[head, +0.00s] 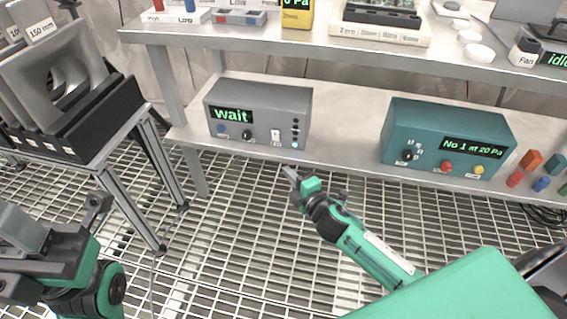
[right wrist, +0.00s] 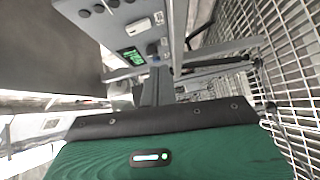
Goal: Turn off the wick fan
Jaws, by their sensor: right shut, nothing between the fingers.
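A grey control box (head: 258,113) with a green "wait" display stands on the lower shelf. Its front has a blue knob, a black knob, a white switch (head: 275,136) and a column of small lights. I cannot tell from lettering whether it is the wick fan's control. My right gripper (head: 289,172) is shut and empty, just in front of and below the shelf edge, apart from the box. In the right wrist view its closed fingers (right wrist: 158,82) point toward the box front (right wrist: 120,35). My left gripper (head: 18,228) is at the lower left; its fingertips are unclear.
A teal box (head: 447,137) reading "No 1 at 20 Pa" stands right on the same shelf (head: 345,140), with coloured blocks beside it. A stand (head: 120,135) holds black racks and a piece labelled "150 mm" at left. The upper bench (head: 310,42) overhangs the shelf. The floor is open grating.

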